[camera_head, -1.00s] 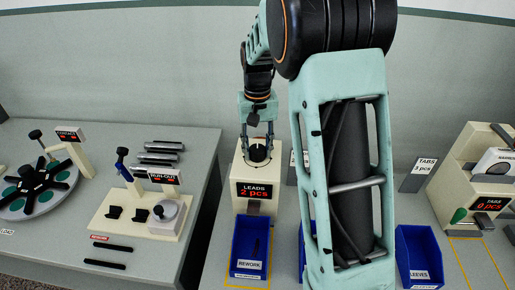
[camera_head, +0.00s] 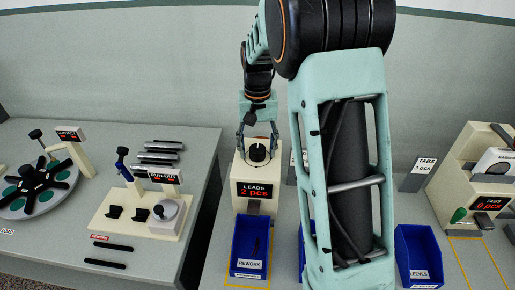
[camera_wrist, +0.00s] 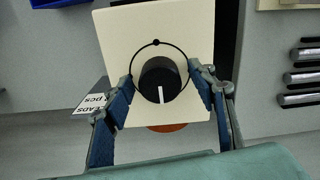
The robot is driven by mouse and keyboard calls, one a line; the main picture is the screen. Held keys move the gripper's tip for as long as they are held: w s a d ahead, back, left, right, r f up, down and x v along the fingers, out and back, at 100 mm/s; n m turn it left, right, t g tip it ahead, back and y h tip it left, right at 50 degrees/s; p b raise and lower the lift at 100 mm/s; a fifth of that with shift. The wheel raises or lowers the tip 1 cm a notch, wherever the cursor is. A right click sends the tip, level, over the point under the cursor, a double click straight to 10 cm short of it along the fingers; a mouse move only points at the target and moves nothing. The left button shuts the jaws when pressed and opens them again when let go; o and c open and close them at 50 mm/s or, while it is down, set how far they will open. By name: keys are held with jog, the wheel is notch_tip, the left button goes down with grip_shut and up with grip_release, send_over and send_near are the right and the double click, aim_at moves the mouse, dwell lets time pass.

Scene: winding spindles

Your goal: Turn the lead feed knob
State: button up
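The lead feed knob (camera_head: 257,152) is a round black knob on top of the cream LEADS box (camera_head: 240,172), whose display reads "LEADS 2 pcs". In the wrist view the knob (camera_wrist: 155,68) has a white pointer line toward the picture's bottom, and a thin black ring around it carries a black dot at the top. My gripper (camera_head: 257,143) is over the box with its fingers spread. In the wrist view my gripper (camera_wrist: 161,75) has one fingertip on each side of the knob, with visible gaps between them and the knob.
A blue REWORK bin (camera_head: 237,246) stands in front of the LEADS box. A blue SLEEVES bin (camera_head: 417,246) and a TABS box (camera_head: 455,165) stand to the right. My arm hides the middle.

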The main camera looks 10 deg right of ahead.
aim_at(257, 148)
notch_tip(257, 148, up, 12)
dwell(0.6)
